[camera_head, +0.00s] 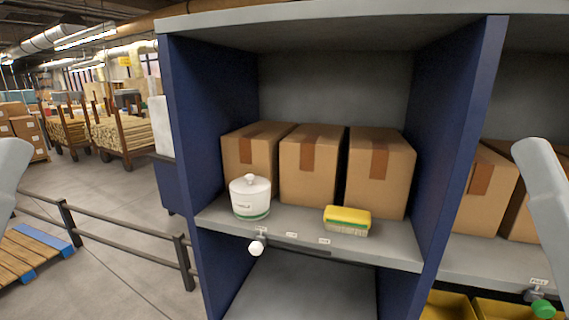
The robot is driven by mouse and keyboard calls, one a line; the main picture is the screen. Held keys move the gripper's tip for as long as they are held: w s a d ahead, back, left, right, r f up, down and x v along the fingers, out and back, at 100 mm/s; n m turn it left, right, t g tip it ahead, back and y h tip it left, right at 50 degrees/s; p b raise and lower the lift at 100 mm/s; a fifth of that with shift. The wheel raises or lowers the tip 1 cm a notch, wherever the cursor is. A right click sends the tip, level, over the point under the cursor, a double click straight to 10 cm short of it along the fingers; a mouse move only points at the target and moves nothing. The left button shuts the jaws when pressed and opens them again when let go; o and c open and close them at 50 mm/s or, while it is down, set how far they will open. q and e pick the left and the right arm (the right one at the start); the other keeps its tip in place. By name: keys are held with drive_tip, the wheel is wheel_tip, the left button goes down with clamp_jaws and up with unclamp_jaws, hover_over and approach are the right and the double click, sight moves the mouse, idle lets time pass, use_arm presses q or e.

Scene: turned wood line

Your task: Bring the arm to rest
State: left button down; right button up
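A pale grey link of my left arm shows at the left edge, and a pale grey link of my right arm shows at the right edge. I cannot make out the fingers of either gripper.
A blue and grey shelf unit (335,252) stands ahead. A white knob (256,248) juts from the shelf edge. A dark railing (120,240) runs left.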

wheel_tip(320, 180, up, 21)
drive_tip(key=p, duration=1.8)
drive_tip(key=shift+r, duration=0.15)
